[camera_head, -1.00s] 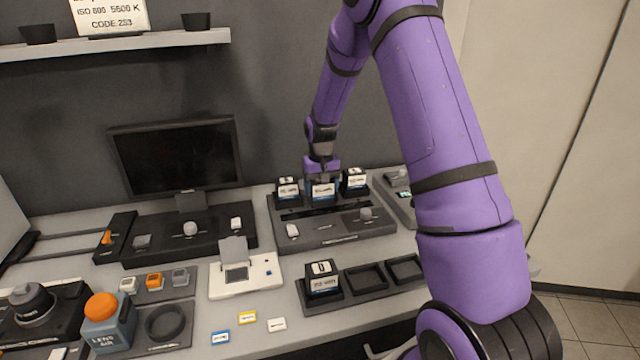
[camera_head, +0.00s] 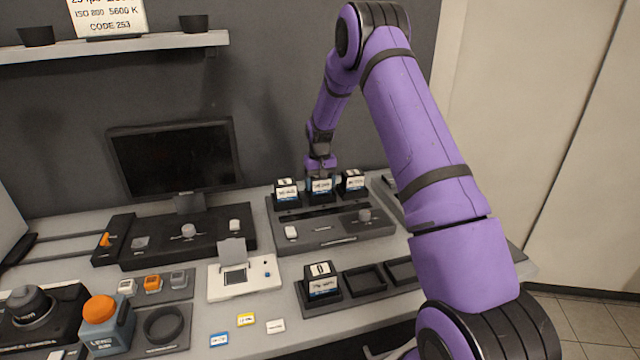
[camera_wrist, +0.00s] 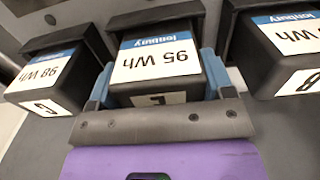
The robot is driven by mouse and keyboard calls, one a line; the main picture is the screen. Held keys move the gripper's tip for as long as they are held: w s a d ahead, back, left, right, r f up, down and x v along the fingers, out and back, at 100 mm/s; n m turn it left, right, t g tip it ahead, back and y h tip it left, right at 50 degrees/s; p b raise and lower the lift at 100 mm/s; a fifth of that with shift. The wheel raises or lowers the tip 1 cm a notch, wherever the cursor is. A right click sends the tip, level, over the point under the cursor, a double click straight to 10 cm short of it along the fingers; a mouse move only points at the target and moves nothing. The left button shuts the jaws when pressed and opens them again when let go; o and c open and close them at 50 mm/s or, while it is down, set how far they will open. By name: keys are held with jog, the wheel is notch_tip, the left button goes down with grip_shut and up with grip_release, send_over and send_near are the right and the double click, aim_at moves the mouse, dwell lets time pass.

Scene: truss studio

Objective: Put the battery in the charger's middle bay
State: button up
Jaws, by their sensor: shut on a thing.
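The charger (camera_head: 330,232) is a dark unit with a row of three bays along its back. My gripper (camera_head: 320,180) is shut on the middle battery (camera_head: 320,190), a black block with a blue and white label. A battery (camera_head: 287,190) stands in the left bay and another (camera_head: 353,182) in the right bay.
A tray (camera_head: 342,292) in front holds one battery (camera_head: 321,280) at its left; its other pockets are empty. A monitor (camera_head: 175,157) and a dark control panel (camera_head: 185,236) stand left of the charger. A white device (camera_head: 243,279) lies between panel and tray.

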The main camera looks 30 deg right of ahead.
jog(key=shift+f, duration=0.3)
jog(key=o, duration=1.3)
notch_tip(320, 180, up, 12)
jog(key=shift+r, duration=0.2)
jog(key=s+a+r+n+t, duration=0.1)
jog(key=s+a+r, duration=0.5)
jog(key=s+r, duration=0.45)
jog(key=s+a+r+n+t, duration=0.1)
jog(key=s+a+r+t, duration=0.1)
jog(key=s+a+r, duration=0.65)
jog(key=s+a, duration=0.1)
jog(key=s, duration=0.7)
jog(key=s+a+r+t, duration=0.1)
jog(key=s, duration=0.8)
jog(key=s+a+r+n+t, duration=0.1)
jog(key=s+a, duration=0.1)
jog(key=s, duration=0.7)
